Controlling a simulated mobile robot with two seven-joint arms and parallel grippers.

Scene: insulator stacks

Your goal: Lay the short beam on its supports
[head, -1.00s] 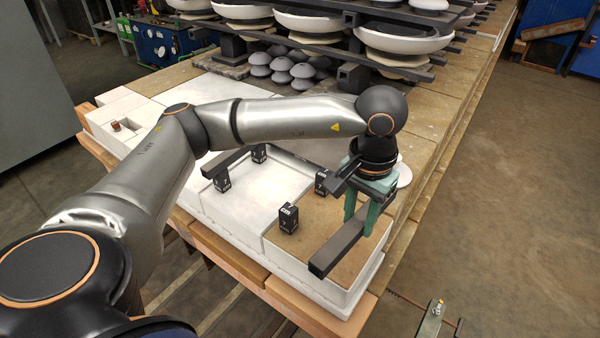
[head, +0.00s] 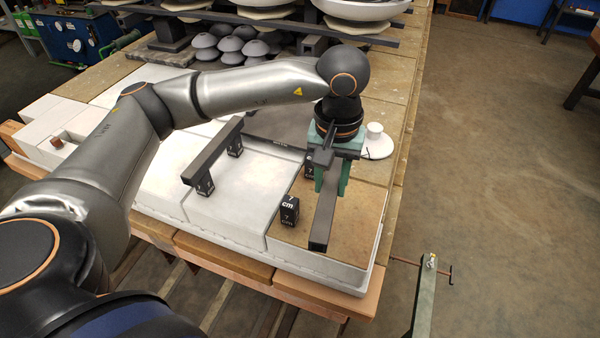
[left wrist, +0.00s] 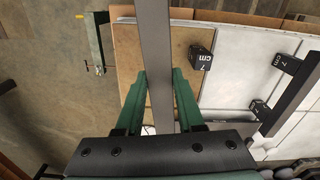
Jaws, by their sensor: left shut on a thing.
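My left gripper (head: 331,186) has green fingers shut on the short dark grey beam (head: 323,222). It holds the beam just right of a pair of black support blocks marked 7 cm. The near block (head: 290,211) stands clear on the tan board; the far block (head: 308,168) is partly hidden by the gripper. In the left wrist view the beam (left wrist: 156,50) runs between the fingers (left wrist: 160,85), with the near block (left wrist: 201,57) to its right and apart from it. The far block is not clear there. My right gripper is not in view.
Another dark beam (head: 213,151) rests on two similar blocks to the left. A white insulator piece (head: 375,142) stands right behind the gripper. Grey domed pieces (head: 232,48) and racks of white discs stand at the back. White slab (head: 225,205) between the block pairs is bare.

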